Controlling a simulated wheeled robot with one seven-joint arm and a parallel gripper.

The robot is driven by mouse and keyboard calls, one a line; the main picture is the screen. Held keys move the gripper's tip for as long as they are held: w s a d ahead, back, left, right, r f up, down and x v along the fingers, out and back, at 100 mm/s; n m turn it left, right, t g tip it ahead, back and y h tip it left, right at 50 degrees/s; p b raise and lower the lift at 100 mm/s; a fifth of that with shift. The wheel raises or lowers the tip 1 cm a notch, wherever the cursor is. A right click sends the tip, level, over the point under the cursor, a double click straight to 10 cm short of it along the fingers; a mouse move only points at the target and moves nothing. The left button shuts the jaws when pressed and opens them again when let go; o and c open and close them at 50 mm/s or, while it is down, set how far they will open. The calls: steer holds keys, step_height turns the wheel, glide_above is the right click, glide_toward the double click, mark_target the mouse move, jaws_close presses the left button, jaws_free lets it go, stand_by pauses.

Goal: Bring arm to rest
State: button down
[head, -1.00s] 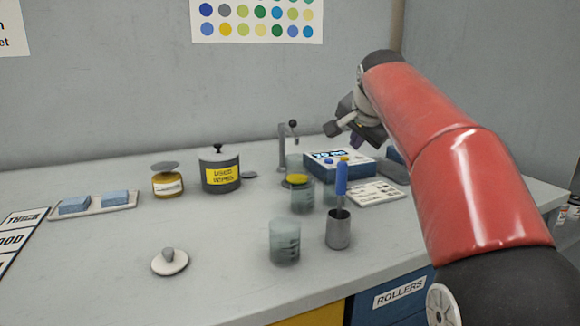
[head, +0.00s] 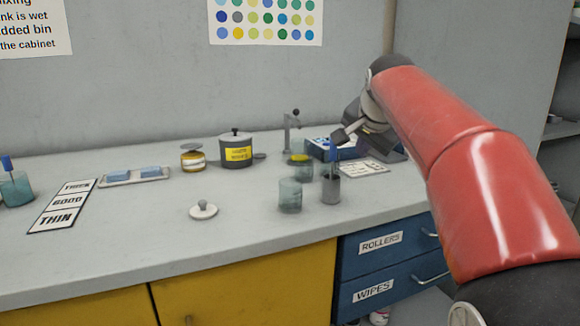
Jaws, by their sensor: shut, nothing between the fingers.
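My red arm (head: 475,165) reaches in from the right side of the head view, raised and bent over the right part of the bench. My gripper (head: 362,138) is at its far end, above the right back of the bench near the blue box. It is small and dark in this view; it is shut and holds nothing. The fingertips are partly hidden by the wrist parts.
A white lid (head: 203,210) lies in front.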

steer(key=s+f+n+g, duration=0.1)
steer(key=s+f+n, duration=0.3)
steer(key=s+f, duration=0.8)
steer(key=s+f+n+g, duration=0.2)
steer(key=s+f+n, duration=0.2)
steer(key=s+f, duration=0.8)
steer(key=s, duration=0.9)
steer(key=shift+s+f+n, duration=0.2)
steer(key=shift+f+n, duration=0.2)
steer(key=shift+w+r, duration=0.1)
